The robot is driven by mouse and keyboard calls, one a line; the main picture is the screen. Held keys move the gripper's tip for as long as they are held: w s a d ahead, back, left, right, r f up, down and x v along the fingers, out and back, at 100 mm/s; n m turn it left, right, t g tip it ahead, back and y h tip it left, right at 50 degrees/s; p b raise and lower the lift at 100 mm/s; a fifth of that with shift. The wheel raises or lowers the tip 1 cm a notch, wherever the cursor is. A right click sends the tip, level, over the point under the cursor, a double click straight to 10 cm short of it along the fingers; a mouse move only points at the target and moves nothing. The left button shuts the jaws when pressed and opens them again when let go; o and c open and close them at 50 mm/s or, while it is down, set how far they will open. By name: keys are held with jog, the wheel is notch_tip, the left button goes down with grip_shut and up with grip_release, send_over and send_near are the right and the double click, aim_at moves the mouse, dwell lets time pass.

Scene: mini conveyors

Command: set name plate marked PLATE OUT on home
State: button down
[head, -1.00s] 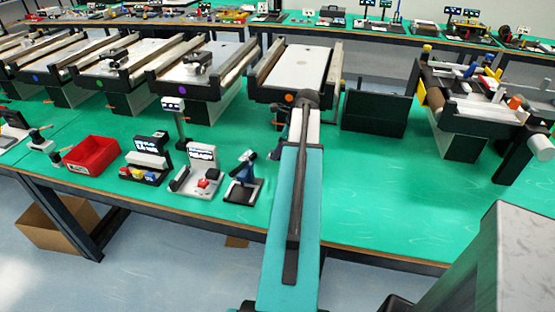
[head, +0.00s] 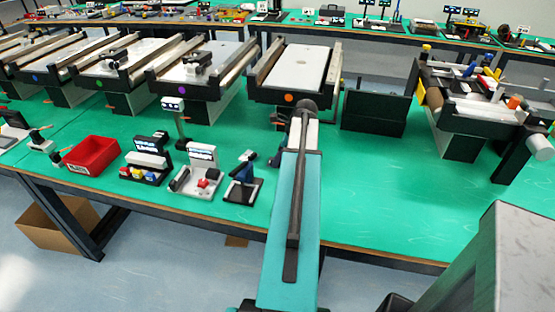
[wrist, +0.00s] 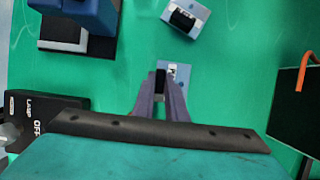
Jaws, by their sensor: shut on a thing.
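In the wrist view my gripper (wrist: 161,84) has its two purple-grey fingers closed around a small black upright part. A light blue plate (wrist: 181,71) with a small white label shows at the fingertips, just above the green bench top; I cannot tell whether it touches it. Its lettering is too small and partly hidden to read. A second light blue piece (wrist: 195,30) with a black block and white label lies farther up; its marking is unreadable too. In the head view my arm hides the gripper and plate. I cannot tell which spot is home.
A black LAMP OFF box (wrist: 40,118) stands left in the wrist view, a dark panel (wrist: 297,115) right. In the head view a red bin (head: 92,152) and small stands (head: 243,185) are left, conveyors (head: 290,95) behind. Bench right of my arm is clear (head: 385,195).

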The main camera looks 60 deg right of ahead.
jog(key=shift+f, duration=0.15)
jog(key=c, duration=1.8)
grip_release()
jog(key=shift+r, duration=0.2)
jog(key=b+v, duration=0.1)
jog(key=v, duration=1.1)
jog(key=shift+w, duration=0.1)
